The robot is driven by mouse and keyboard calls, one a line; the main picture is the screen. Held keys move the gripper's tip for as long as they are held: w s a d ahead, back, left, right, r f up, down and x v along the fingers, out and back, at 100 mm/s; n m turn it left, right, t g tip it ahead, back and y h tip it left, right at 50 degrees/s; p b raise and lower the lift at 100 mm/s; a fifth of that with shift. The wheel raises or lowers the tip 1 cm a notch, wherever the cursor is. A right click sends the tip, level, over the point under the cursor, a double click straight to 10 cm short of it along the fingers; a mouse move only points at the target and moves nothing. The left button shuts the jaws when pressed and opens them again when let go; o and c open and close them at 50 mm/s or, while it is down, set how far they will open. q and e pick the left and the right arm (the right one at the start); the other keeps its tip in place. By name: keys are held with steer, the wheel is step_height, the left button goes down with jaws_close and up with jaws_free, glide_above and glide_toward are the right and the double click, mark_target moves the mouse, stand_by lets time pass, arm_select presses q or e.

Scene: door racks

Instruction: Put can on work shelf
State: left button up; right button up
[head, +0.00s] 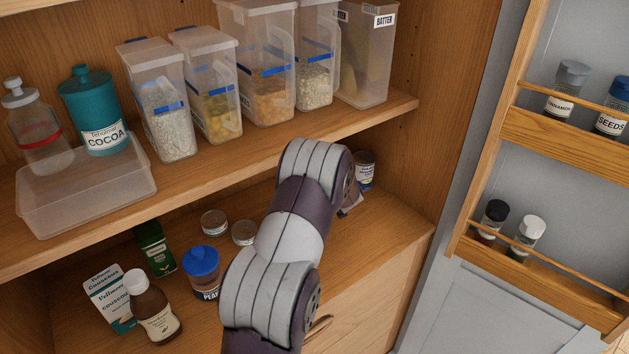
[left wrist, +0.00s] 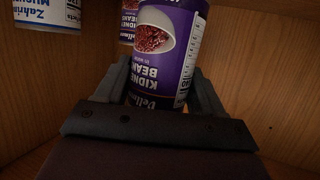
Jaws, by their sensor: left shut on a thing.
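In the left wrist view, a purple can of kidney beans (left wrist: 165,62) sits between the two fingers of my left gripper (left wrist: 160,85), which is shut on it. Its label appears upside down there. In the head view my left arm hides most of this gripper, and I cannot make out the held can clearly. A can with a white and blue label (head: 365,168) stands at the back right of the lower shelf (head: 375,228), just beyond my arm. My right gripper is in neither view.
In the left wrist view, another kidney beans can (left wrist: 128,28) and a white-labelled can (left wrist: 46,14) are close by. The lower shelf holds a blue-lidded jar (head: 203,268), a brown bottle (head: 153,308) and boxes. The upper shelf (head: 230,158) carries clear containers. A door rack (head: 540,270) stands right.

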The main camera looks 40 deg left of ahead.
arm_select(q)
steer(key=shift+s+a+f, duration=0.1)
steer(key=shift+a+f, duration=0.7)
steer(key=shift+a, duration=0.1)
step_height(320, 180, down, 3)
steer(key=shift+d+r+p, duration=0.15)
steer(key=shift+p, duration=0.25)
steer(key=shift+f, duration=0.35)
steer(key=shift+f, duration=0.1)
steer(key=o, duration=1.4)
